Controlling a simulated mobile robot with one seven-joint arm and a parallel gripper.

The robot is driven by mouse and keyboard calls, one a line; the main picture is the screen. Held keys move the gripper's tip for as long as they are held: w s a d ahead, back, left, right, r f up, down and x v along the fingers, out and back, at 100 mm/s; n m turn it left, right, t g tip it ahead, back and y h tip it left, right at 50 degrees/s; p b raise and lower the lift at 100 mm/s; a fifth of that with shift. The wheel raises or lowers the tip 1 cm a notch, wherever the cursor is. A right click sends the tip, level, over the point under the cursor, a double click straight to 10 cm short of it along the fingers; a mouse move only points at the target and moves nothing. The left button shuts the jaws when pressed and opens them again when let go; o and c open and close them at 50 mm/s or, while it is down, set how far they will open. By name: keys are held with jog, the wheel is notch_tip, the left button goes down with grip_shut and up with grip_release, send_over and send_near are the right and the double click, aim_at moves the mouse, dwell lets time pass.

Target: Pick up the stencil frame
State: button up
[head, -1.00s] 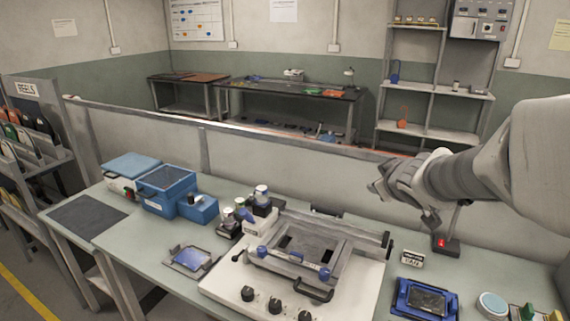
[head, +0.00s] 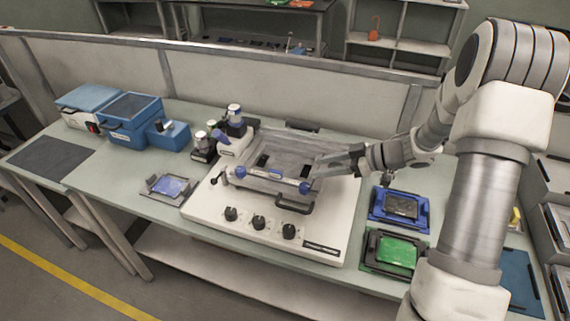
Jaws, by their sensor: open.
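The stencil frame appears to be the grey rectangular metal frame (head: 250,180) with blue round knobs on its front corners. It lies on the white printer base (head: 205,207) in the middle of the bench. My gripper (head: 322,164) is at the frame's right side, with its fingers pointing left towards it. The jaws are open, with nothing seen between them. I cannot tell whether the fingers touch the frame. The fingers and wrist cover part of the frame's right side.
Jars and small bottles (head: 210,135) stand close behind the frame's left side. A tray with a blue board (head: 170,186) lies left of the base. A blue holder (head: 398,207) and a green board (head: 396,249) lie to the right. A low partition (head: 270,95) runs behind the bench.

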aim_at(278, 171)
jog(key=x, duration=1)
jog(key=shift+w+a+f, duration=0.1)
jog(key=shift+a, duration=0.05)
jog(key=shift+w+b+x, duration=0.15)
jog(key=shift+w+x, duration=0.05)
jog(key=shift+x, duration=1.1)
jog(key=shift+w+b+x, duration=0.15)
jog(key=shift+w+x, duration=0.05)
jog(key=shift+x, duration=1.15)
grip_shut()
